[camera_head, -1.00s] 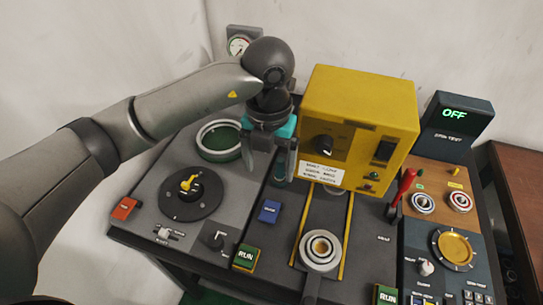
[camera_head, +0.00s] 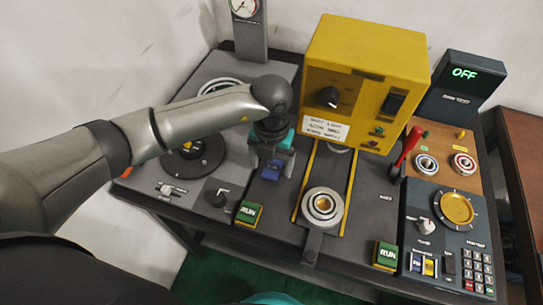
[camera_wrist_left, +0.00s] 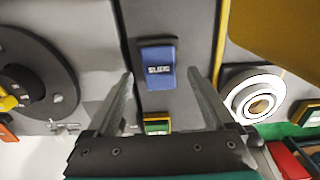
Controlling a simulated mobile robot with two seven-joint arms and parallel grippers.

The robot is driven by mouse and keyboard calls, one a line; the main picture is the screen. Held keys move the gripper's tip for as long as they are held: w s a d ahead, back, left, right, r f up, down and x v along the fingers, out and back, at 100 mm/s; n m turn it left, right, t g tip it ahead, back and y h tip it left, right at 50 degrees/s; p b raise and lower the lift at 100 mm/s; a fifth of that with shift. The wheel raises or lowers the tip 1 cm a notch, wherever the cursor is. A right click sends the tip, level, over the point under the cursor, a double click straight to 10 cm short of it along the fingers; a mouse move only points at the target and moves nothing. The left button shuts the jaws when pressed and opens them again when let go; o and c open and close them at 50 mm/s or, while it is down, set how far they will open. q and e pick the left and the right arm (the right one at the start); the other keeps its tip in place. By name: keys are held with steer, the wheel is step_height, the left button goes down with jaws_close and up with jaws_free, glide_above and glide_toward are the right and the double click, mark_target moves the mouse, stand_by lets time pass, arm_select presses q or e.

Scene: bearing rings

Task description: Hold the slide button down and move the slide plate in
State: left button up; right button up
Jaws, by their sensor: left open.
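The blue slide button (camera_head: 271,170) is on the dark panel; in the left wrist view it (camera_wrist_left: 158,68) reads "SLIDE". My left gripper (camera_head: 272,165) is over it, fingers apart on either side of the button and empty. In the left wrist view the fingertips (camera_wrist_left: 160,74) flank the button; I cannot tell how high they are above the panel. The slide plate (camera_head: 312,243), a grey round plate with a tongue to the front, lies between two yellow rails in front of the yellow box. A ringed bearing sits on it. My right gripper is not in view.
The yellow box (camera_head: 365,75) stands behind the rails. Green RUN buttons (camera_head: 248,213) (camera_head: 386,254) flank the slide plate. A red lever (camera_head: 407,148) stands right of the rails. A black round dial (camera_head: 193,160) is left of my gripper. The space directly before the plate is clear.

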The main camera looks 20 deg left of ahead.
arm_select(q)
jaws_close()
stand_by(0.8)
